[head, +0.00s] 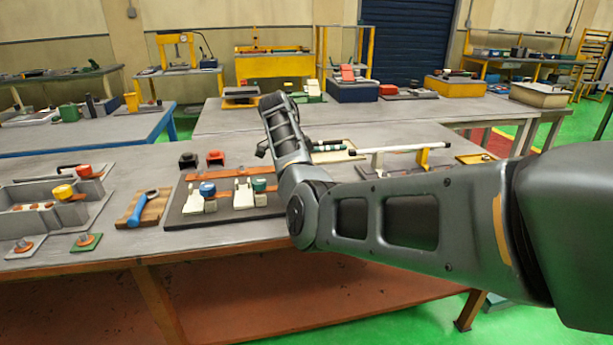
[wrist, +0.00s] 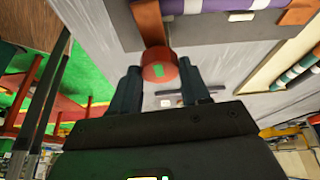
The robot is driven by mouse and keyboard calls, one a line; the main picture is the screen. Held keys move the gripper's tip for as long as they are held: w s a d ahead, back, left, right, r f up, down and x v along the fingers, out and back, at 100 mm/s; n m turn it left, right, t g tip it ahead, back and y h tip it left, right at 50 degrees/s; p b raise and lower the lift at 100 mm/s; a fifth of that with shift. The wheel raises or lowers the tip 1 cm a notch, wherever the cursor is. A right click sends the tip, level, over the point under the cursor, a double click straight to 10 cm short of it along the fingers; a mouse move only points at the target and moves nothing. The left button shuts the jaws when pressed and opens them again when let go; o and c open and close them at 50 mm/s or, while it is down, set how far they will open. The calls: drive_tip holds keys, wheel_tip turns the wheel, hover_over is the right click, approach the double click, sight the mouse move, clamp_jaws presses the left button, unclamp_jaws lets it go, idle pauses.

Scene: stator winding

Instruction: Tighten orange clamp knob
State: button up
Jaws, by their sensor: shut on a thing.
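In the wrist view, an orange-red round knob (wrist: 153,73) with a small green mark on its face sits between the two dark fingers of my gripper (wrist: 159,68). The fingers are shut on its sides. A reddish-brown bar (wrist: 148,22) runs up from the knob to the edge of a dark plate. In the head view, my own arm hides the gripped knob and most of my gripper.
Rods with white, purple and teal bands (wrist: 208,5) lie close by in the wrist view. In the head view, a dark board (head: 190,222) holds blue-topped and green-topped clamps left of my arm. A grey fixture (head: 100,192) with orange and yellow knobs stands farther left.

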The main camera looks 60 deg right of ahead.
drive_tip(key=shift+w+d+r, duration=0.15)
drive_tip(key=shift+r, duration=0.2)
drive_tip(key=o, duration=0.7)
drive_tip(key=shift+c, duration=0.2)
drive_tip(key=o, duration=0.4)
drive_tip(key=shift+f, duration=0.25)
drive_tip(key=shift+b+v, duration=0.65)
drive_tip(key=shift+v, duration=3.3)
drive_tip(key=shift+f, duration=0.1)
